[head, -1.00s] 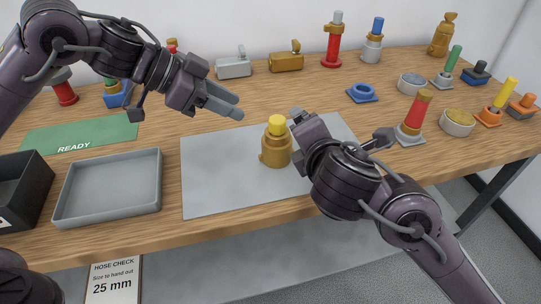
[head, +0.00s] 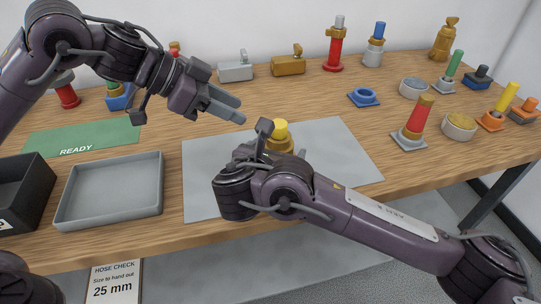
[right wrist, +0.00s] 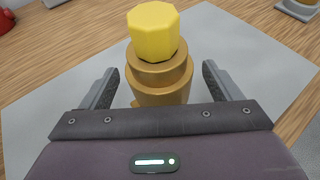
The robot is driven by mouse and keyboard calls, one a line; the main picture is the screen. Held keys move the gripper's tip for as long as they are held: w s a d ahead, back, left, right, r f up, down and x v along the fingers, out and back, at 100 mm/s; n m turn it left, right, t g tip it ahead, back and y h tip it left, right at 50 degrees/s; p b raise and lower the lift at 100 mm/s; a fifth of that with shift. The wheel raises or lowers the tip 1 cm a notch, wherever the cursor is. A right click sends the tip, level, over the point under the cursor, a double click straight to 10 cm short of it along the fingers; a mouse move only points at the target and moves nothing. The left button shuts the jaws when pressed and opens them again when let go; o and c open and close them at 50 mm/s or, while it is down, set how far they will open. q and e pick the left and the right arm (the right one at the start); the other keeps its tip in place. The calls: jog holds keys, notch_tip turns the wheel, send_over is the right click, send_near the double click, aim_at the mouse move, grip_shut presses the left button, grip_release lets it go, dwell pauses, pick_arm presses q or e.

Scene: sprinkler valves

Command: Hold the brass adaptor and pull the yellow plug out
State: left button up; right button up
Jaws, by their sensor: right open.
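The brass adaptor (head: 279,144) stands upright on the grey mat (head: 340,150), with the yellow plug (head: 281,130) in its top. My right arm hides its lower part in the head view. In the right wrist view the adaptor (right wrist: 160,78) and yellow plug (right wrist: 153,31) stand just ahead. My right gripper (right wrist: 156,84) is open, with one finger on each side of the adaptor and visible gaps to both. My left gripper (head: 228,110) is above the mat, left of the plug and apart from it. Its fingers look close together, but I cannot tell whether they are shut.
A grey tray (head: 110,192) and a dark bin (head: 22,190) are at the left, below a green READY mat (head: 80,138). The mat's right part is clear.

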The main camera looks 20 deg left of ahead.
jog(key=shift+x, duration=0.75)
jog(key=c, duration=1.3)
jog(key=o, duration=0.6)
jog(key=c, duration=0.4)
jog(key=shift+c, duration=0.2)
pick_arm(q)
jog(key=shift+o, duration=0.2)
